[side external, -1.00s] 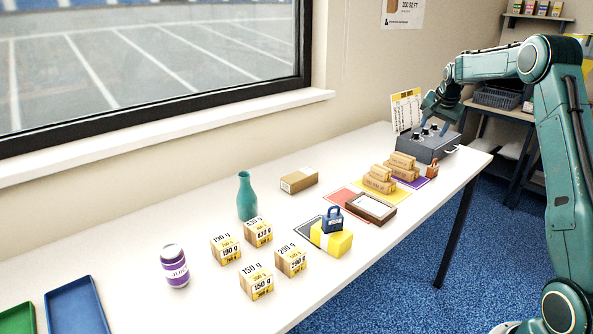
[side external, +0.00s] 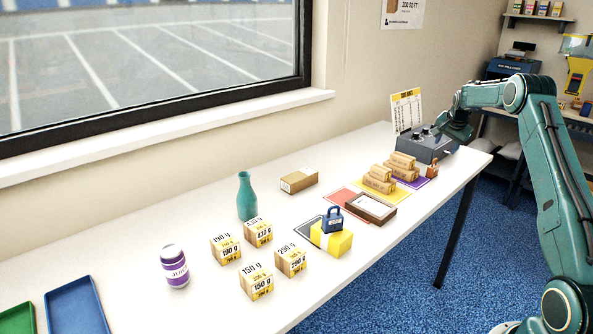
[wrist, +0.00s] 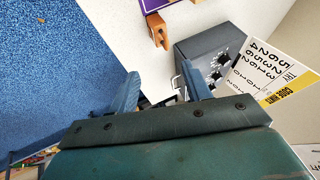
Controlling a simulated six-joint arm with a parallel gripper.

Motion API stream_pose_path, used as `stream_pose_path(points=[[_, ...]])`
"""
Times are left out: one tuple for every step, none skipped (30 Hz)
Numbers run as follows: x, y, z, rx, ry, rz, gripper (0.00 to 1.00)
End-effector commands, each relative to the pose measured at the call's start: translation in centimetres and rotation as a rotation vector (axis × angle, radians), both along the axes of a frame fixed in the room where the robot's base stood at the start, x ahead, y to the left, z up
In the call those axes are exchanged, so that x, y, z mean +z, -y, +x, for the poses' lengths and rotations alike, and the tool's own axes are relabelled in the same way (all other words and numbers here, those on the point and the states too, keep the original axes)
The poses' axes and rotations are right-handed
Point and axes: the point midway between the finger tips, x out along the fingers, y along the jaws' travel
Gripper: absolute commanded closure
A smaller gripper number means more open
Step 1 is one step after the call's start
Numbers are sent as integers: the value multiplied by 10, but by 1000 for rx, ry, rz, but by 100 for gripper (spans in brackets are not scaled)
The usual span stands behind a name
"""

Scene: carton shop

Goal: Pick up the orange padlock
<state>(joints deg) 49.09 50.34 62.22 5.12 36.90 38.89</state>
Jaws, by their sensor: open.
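The orange padlock (side external: 432,169) stands on the white table near its right end, in front of the dark grey box with dials. It also shows in the wrist view (wrist: 157,30), at the top centre, beyond the fingertips. My gripper (wrist: 161,88) is open and empty, its two teal fingers spread wide. In the side external view my gripper (side external: 448,130) is beside the grey box, behind and above the padlock and apart from it. Its fingertips are hard to make out there.
The grey box (side external: 430,148), with dials and a handle, stands close to the gripper. A code chart (side external: 406,110) stands behind it. Stacked cartons (side external: 402,166) sit left of the padlock on coloured mats. A blue padlock (side external: 333,219) rests on a yellow block (side external: 331,240).

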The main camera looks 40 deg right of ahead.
Motion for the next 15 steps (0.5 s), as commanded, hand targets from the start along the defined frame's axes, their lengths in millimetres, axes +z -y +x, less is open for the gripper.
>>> stream_pose_path(points=[[-7, 3, 2, 0, -1, 1, 51], [-10, 5, 3, 0, -1, 1, 51], [-15, 6, 4, 0, -1, 2, 51], [-17, 8, 5, 0, -1, 1, 51], [-20, 10, 6, 0, -1, 1, 51], [-25, 12, 8, 0, -1, 2, 51], [-28, 13, 9, 0, -1, 1, 51], [-30, 15, 10, 0, -1, 1, 51], [-35, 16, 11, 0, -1, 1, 51], [-37, 18, 12, 0, -1, 1, 51], [-39, 19, 13, 0, 0, 0, 51], [-43, 21, 14, 0, -1, 1, 51], [-45, 22, 14, 0, 0, 1, 51], [-46, 23, 15, 0, 0, 0, 51], [-49, 24, 16, 0, 0, 0, 51]])
